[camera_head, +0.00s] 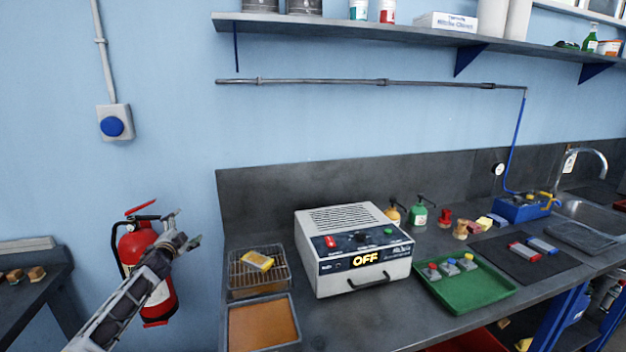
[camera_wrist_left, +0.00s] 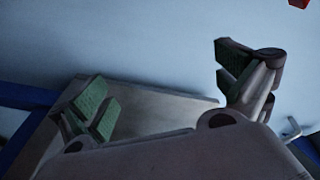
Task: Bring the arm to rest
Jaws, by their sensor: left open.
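My left gripper (camera_head: 182,236) is raised at the lower left of the head view, in front of the red fire extinguisher (camera_head: 148,262) and left of the bench. In the left wrist view its two fingers (camera_wrist_left: 165,98) with green pads stand wide apart, with nothing between them. It is open and empty. My right gripper shows in neither view.
A dark bench (camera_head: 330,322) holds a white box reading OFF (camera_head: 352,250), a wire rack (camera_head: 258,283) with a yellow item, an orange-brown tray (camera_head: 262,323) and a green tray (camera_head: 464,285). A low side table (camera_head: 30,262) stands at far left.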

